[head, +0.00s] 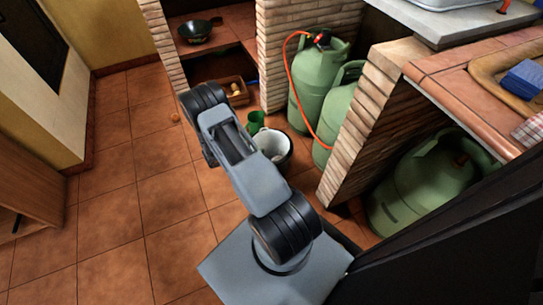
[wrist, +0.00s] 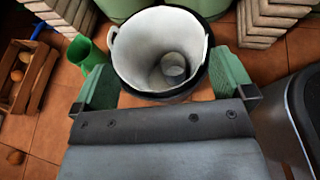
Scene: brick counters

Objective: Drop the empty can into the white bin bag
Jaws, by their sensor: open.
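The white bin bag (wrist: 135,45) lines a round dark-rimmed bin on the tiled floor, and it also shows in the head view (head: 270,141). A small grey can (wrist: 174,65) is inside the bag, low down, with its round end facing up. My gripper (wrist: 163,65) is open, with its green fingers wide apart on either side of the bin's near part. Nothing is held between the fingers. The fingers are above the bin in the picture; I cannot tell how high. In the head view my arm hides most of the gripper.
A green container (wrist: 84,52) stands left of the bin. A wooden crate (wrist: 27,72) with round items is farther left. Green gas cylinders (head: 319,77) and brick pillars (head: 370,120) stand behind and to the right. Open tiled floor (head: 120,190) lies to the left.

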